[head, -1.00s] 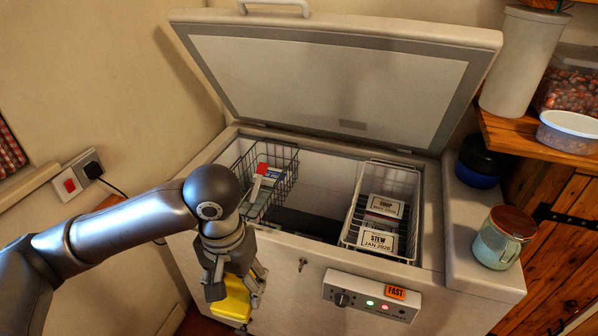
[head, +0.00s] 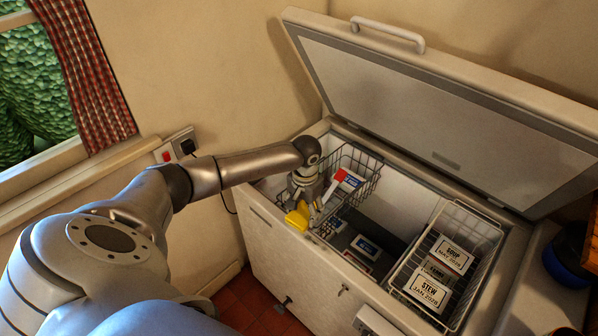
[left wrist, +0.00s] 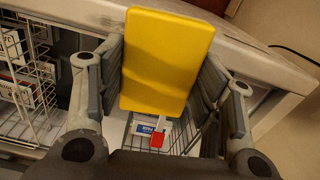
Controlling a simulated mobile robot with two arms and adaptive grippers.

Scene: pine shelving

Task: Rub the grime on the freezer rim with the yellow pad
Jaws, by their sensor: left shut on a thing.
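My left gripper (head: 303,203) is shut on the yellow pad (head: 297,219) at the left end of the open chest freezer's front rim (head: 332,258). In the left wrist view the yellow pad (left wrist: 166,60) sits between the fingers, above the pale freezer rim (left wrist: 262,66). I cannot tell whether the pad touches the rim. My right gripper is not in view.
The lid (head: 440,110) stands open behind. A wire basket (head: 371,187) with a red-and-white item is close beyond my gripper. A white basket (head: 480,228) holds packs labelled SOUP and STEW. A wall socket (head: 178,146) is at the left.

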